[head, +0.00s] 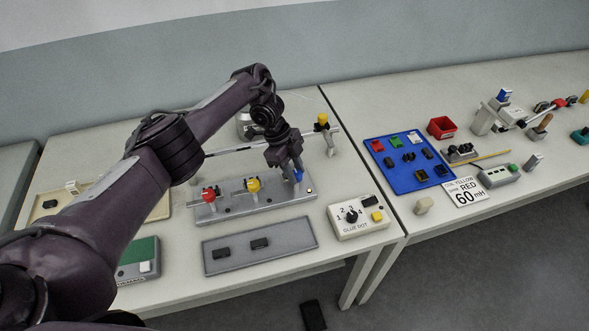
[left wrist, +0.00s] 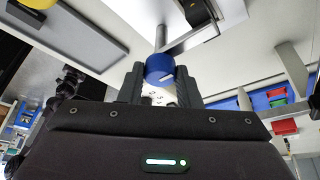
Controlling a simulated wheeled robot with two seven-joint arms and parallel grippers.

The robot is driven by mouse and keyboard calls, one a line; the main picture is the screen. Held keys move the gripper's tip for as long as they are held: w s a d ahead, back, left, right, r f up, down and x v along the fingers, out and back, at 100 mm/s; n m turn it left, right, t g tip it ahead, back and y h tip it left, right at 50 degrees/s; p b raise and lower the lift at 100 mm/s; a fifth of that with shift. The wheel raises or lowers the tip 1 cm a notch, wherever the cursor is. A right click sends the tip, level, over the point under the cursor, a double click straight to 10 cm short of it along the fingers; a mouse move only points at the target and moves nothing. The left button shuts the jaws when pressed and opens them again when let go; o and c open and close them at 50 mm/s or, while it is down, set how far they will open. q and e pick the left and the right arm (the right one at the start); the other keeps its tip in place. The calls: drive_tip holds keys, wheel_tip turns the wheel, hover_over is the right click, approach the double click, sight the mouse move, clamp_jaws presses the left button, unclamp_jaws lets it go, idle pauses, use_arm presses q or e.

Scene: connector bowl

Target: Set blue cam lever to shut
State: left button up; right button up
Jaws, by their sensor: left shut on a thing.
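The blue cam lever (head: 298,175) stands at the right end of a grey plate (head: 234,211), which also bears a red lever (head: 209,194) and a yellow lever (head: 253,185). My left gripper (head: 291,169) reaches down onto the blue lever from above. In the left wrist view the blue knob (left wrist: 159,68) sits between the fingers of my left gripper (left wrist: 160,88), which are shut on it. The lever's base is partly hidden by the gripper in the head view. My right gripper is not in view.
A grey tray with black parts (head: 286,231) lies in front of the plate. A dial box (head: 345,228) stands to the right. A post with a yellow knob (head: 322,120) and a rod stand behind. A blue tray (head: 377,157) lies on the right table.

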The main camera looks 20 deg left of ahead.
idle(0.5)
use_arm(q)
drive_tip(key=o, duration=1)
drive_tip(key=shift+c, duration=0.2)
drive_tip(key=p+v, duration=0.3)
drive_tip(key=v, duration=0.4)
drive_tip(key=shift+a+r, duration=0.2)
drive_tip(key=shift+r, duration=0.15)
drive_tip(key=shift+w, duration=0.1)
